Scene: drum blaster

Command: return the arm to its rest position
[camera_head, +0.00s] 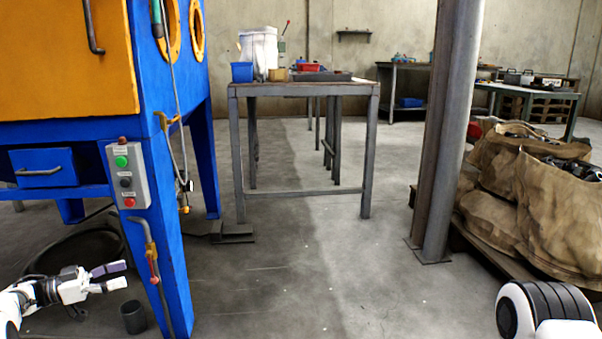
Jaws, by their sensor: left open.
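My left gripper (112,277) shows at the lower left, its arm coming in from the left edge. Its two fingers are apart and nothing is between them. It is in front of the blue blasting cabinet's leg, a little to the left of it in the picture. A white and black rounded part at the lower right belongs to my own body. My right gripper does not show.
The blue and orange cabinet (70,60) fills the left, with a button box (126,173) on its front. A dark cup (133,317) stands on the floor beside its leg. A metal table (303,90), a steel column (448,130) and brown sacks (560,210) stand beyond. The middle floor is clear.

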